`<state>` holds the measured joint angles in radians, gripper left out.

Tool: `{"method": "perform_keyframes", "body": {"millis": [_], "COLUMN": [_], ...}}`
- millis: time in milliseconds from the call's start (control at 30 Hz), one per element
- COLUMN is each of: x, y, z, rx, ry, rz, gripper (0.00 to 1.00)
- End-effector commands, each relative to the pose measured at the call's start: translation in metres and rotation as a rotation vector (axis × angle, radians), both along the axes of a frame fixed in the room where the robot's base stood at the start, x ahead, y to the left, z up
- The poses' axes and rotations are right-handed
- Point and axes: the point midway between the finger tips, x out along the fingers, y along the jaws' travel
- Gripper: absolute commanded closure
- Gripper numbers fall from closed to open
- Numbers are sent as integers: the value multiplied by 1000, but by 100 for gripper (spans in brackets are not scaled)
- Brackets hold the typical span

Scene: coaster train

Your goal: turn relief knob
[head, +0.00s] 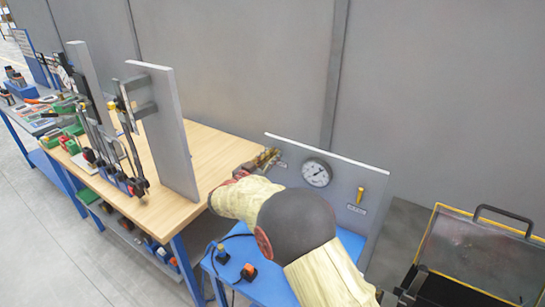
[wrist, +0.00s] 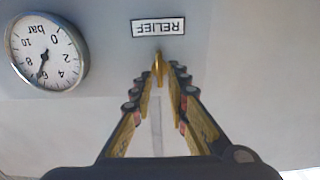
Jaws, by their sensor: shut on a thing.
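The relief knob (wrist: 157,63) is a small yellow handle on a grey upright panel (wrist: 235,60). In the wrist view, which is upside down, it sits beside a white plate reading RELIEF (wrist: 158,27). My gripper (wrist: 161,80) has its two fingers converging on the knob and is shut on it. The fingers hide part of the knob. In the head view my gripper (head: 266,160) is at the panel's left side, left of the gauge, and the knob is not clear there. A round pressure gauge (wrist: 47,50) shows its needle near 6 bar.
In the head view, another yellow handle (head: 360,194) is right of the gauge (head: 316,173). A blue stand (head: 267,284) below carries small buttons and a cable. A wooden workbench (head: 220,150) with an upright grey board is on the left.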

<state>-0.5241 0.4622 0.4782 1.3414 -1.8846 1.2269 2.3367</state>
Motion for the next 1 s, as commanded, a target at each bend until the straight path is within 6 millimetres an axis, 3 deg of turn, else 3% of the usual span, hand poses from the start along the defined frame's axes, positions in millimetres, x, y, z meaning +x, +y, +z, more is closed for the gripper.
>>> {"method": "perform_keyframes", "body": {"millis": [467,1000], "x": [1,3], "y": [1,6], "z": [-2,-5], "rx": [-76,-470], "ry": [50,312], "rz": [1,1], "gripper": [100,100]}}
